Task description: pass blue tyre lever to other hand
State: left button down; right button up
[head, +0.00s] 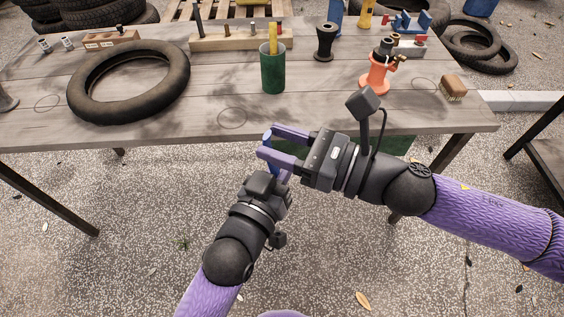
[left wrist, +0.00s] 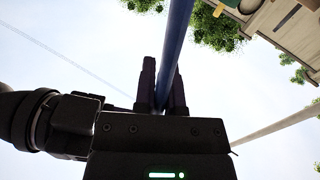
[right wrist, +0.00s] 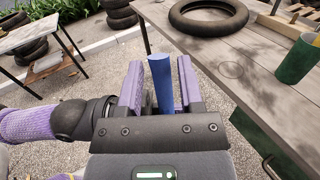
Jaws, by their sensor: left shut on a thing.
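The blue tyre lever (head: 268,137) is held off the table, in front of its near edge. My left gripper (head: 275,176) is shut on it from below. In the left wrist view the lever (left wrist: 178,45) runs up past the dark fingers (left wrist: 162,90). My right gripper (head: 272,142) comes in from the right with its fingers spread. In the right wrist view the lever (right wrist: 162,82) stands between the two purple fingers (right wrist: 159,85) with a gap visible on each side. The lever's lower part is hidden in the head view.
The wooden table (head: 190,122) lies just behind the grippers. On it are a tyre (head: 85,95), a green cup (head: 273,78), an orange jack-like tool (head: 375,80), a black part (head: 325,42) and a brush (head: 453,87).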

jog(key=shift+o, duration=1.1)
jog(key=shift+d, duration=0.1)
